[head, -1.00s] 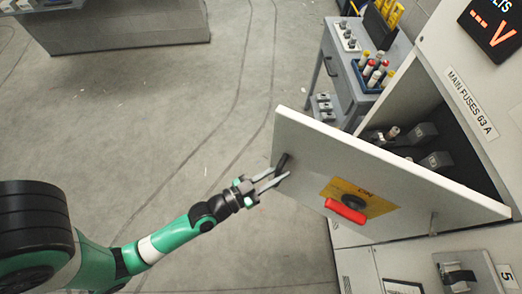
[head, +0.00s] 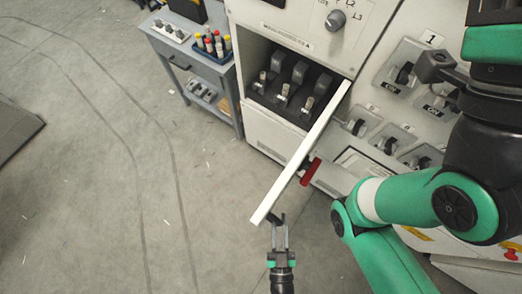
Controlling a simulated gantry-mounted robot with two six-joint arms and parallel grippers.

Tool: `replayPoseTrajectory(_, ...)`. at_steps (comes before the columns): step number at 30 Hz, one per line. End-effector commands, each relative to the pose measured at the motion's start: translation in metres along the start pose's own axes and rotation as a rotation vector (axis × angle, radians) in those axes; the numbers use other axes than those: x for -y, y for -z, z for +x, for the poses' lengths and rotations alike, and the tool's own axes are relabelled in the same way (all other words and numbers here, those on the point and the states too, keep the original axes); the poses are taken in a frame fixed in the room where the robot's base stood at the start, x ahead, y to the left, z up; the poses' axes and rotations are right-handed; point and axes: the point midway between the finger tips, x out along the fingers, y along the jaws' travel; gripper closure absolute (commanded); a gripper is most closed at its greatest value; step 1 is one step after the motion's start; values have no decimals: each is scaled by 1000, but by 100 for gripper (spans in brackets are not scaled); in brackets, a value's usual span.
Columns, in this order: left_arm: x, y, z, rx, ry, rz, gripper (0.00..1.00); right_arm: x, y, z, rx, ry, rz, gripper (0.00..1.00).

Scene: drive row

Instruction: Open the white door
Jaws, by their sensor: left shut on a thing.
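The white door (head: 303,152) is swung open and shows nearly edge-on, hinged at its upper right end on the cabinet front. Its free edge points down and left over the floor. My left gripper (head: 279,225) comes up from the bottom of the picture and is shut on the dark door handle (head: 274,218) near that free edge. The red lever (head: 310,172) on the door's outer face shows at its right side. My right gripper is not visible, though green and black arm links fill the right side.
The open compartment (head: 292,82) shows several black fuse holders. A grey trolley (head: 196,66) with coloured tubes stands to its left. Switches, one group by the label 1 (head: 432,39), line the panel on the right.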

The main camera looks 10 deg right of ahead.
Motion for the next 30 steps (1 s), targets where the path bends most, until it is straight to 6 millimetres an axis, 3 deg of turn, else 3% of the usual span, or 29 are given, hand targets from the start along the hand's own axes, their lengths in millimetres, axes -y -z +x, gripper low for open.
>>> replayPoseTrajectory(1,-9,0,-3,-1,-8,-4,100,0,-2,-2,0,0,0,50)
replayPoseTrajectory(7,-21,0,-12,1,-6,-1,100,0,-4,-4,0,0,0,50)
replayPoseTrajectory(21,-22,1,-14,1,-3,0,100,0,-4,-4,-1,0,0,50)
replayPoseTrajectory(22,-22,1,-14,1,-3,0,72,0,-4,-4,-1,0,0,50)
replayPoseTrajectory(24,-22,1,-14,1,-3,0,60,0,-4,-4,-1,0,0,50)
replayPoseTrajectory(26,-22,1,-14,1,-3,1,49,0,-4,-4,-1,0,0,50)
replayPoseTrajectory(30,-22,0,-14,2,-2,1,48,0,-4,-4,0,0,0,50)
